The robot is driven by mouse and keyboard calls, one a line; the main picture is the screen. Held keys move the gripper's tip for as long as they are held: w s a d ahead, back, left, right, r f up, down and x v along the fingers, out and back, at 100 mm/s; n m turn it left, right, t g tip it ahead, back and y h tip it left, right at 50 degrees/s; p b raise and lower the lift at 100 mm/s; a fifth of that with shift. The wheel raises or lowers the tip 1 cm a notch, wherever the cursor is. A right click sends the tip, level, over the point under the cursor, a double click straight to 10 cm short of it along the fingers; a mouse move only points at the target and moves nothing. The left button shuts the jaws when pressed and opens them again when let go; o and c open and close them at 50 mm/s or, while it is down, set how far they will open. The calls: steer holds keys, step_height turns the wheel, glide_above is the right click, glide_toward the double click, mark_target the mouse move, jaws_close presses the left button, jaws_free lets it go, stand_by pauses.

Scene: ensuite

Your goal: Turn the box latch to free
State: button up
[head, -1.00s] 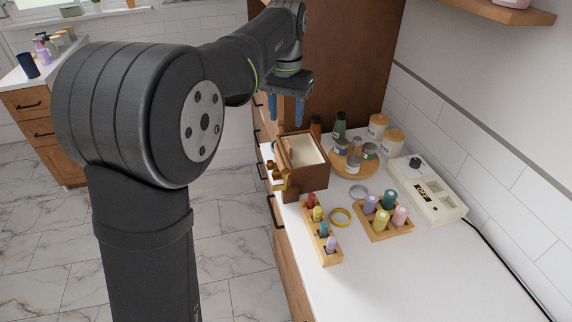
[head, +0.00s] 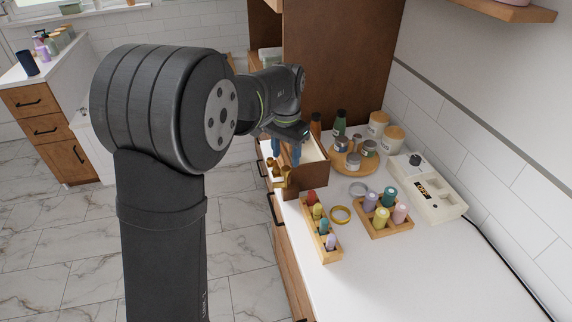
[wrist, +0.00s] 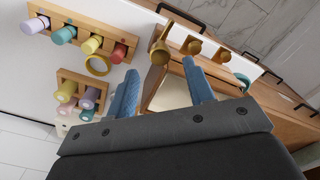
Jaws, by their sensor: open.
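The brown wooden box (head: 308,178) stands at the near-left edge of the white counter. Brass-coloured fittings (head: 286,172) are on its left side; in the wrist view several show, including a larger brass piece (wrist: 160,53) with a flat wooden-toned part below it. I cannot tell which fitting is the latch or how it is turned. My gripper (head: 285,154) is just above the box's left side. In the wrist view my gripper (wrist: 160,74) has its blue fingers apart, with the box and larger brass piece beyond the gap. Contact is not visible.
A wooden rack of coloured bottles (head: 321,228) and a yellow ring (head: 340,214) lie in front of the box. A second bottle rack (head: 384,222), a round tray (head: 352,167) of jars and a white device (head: 431,192) stand to the right. The front counter is clear.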

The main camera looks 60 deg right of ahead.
mark_target(286, 168)
steer(key=shift+f, duration=2.15)
steer(key=shift+c, duration=0.5)
steer(key=c, duration=0.9)
steer(key=shift+n, duration=0.8)
steer(key=o, duration=1)
step_height(286, 168, up, 18)
steer(key=shift+f, duration=0.25)
